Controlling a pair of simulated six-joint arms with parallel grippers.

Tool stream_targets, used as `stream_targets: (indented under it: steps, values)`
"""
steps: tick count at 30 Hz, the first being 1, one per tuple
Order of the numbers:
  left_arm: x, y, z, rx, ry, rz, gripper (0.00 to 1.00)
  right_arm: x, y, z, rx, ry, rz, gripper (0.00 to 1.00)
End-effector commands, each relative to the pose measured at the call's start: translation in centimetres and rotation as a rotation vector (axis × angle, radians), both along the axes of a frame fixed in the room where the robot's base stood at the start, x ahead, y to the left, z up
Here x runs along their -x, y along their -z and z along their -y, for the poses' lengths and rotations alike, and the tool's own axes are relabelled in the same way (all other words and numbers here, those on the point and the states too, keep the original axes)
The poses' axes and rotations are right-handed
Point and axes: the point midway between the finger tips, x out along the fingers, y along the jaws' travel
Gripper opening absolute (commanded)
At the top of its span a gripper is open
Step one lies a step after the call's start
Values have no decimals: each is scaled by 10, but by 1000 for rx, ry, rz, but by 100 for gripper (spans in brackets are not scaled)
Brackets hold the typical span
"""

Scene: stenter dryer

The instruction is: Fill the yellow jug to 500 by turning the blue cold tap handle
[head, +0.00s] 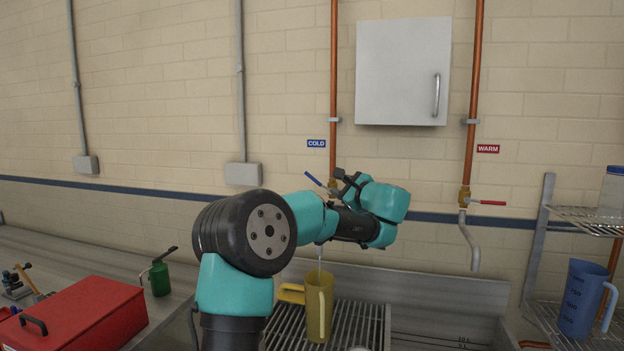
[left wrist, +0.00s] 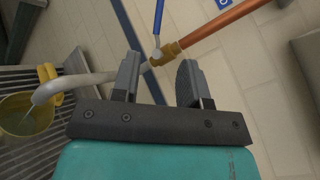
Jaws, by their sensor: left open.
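The yellow jug (head: 319,308) stands upright on a slatted grate under the cold spout, its handle to the left. It also shows in the left wrist view (left wrist: 47,75), with liquid inside and a thin stream falling from the spout (left wrist: 75,85). Its level against any marks cannot be read. The blue cold tap handle (head: 314,179) is tilted, up to the left, on the brass valve; it also shows in the left wrist view (left wrist: 158,16). My left gripper (head: 343,183) is open beside the valve, its fingers (left wrist: 159,80) empty and apart from the handle. My right gripper is out of view.
A red warm tap handle (head: 488,203) and its spout (head: 470,243) are to the right. A grey cabinet (head: 402,70) hangs above. A blue jug (head: 581,297) stands on a wire rack at right. A red toolbox (head: 85,316) and green oil can (head: 160,278) are at left.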

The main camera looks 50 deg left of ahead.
Motion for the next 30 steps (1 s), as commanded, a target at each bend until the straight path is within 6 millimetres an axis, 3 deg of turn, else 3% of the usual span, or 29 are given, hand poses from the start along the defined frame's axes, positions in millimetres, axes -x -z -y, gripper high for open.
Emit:
stream_targets:
  steps: [24,30]
  values:
    - [-22,1,-131,0,-1,1,41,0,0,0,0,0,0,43]
    - [-27,0,-155,-1,-1,1,41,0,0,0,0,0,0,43]
